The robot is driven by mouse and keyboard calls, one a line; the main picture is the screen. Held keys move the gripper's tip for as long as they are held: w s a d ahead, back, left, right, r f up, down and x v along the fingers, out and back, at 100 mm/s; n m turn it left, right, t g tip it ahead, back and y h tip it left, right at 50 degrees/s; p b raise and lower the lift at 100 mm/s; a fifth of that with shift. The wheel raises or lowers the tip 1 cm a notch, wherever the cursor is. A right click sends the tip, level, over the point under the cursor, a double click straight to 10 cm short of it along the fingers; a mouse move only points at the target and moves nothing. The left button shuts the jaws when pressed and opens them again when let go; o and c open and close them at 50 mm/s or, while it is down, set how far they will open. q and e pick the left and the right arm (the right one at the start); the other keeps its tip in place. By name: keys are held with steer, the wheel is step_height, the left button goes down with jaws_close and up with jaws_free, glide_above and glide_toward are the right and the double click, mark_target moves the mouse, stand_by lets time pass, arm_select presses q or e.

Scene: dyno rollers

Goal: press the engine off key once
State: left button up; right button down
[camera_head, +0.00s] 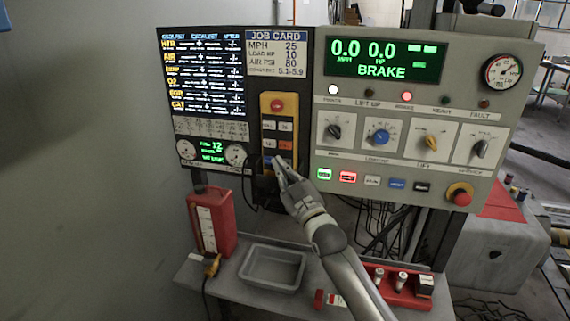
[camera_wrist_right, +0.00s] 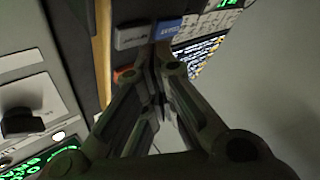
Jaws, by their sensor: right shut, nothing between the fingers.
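A yellow hand pendant (camera_head: 294,103) hangs on the panel front. It carries a red round button (camera_head: 277,105), white keys (camera_head: 269,125), an orange-red key (camera_head: 286,145) and a blue key (camera_head: 268,160). The key labels are too small to read, so I cannot tell which is engine off. My right gripper (camera_head: 280,164) is shut and empty, its tips over the pendant's lower keys. In the wrist view its fingertips (camera_wrist_right: 156,55) are close to a grey key (camera_wrist_right: 131,36), the blue key (camera_wrist_right: 168,27) and the red key (camera_wrist_right: 124,74). Contact cannot be told.
A control panel (camera_head: 330,100) with knobs, a green display (camera_head: 388,58) and a red stop button (camera_head: 461,197) stands at the right. Below are a red bottle (camera_head: 210,222), a grey tray (camera_head: 246,266) and a red holder (camera_head: 405,296). Dark cables hang behind my right arm.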

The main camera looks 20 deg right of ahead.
steer(key=shift+w+d, duration=0.2)
steer(key=shift+w, duration=0.15)
steer(key=shift+w+d, duration=0.25)
steer(key=shift+w, duration=0.1)
stand_by(0.7)
steer(key=shift+s, duration=0.1)
steer(key=shift+s+a+p, duration=0.4)
steer(key=shift+s+a, duration=0.1)
steer(key=shift+s, duration=0.15)
steer(key=s+a+p, duration=0.1)
steer(key=s, duration=0.1)
steer(key=s+a+p, duration=0.1)
steer(key=s, duration=0.1)
steer(key=shift+a+p, duration=0.4)
stand_by(0.7)
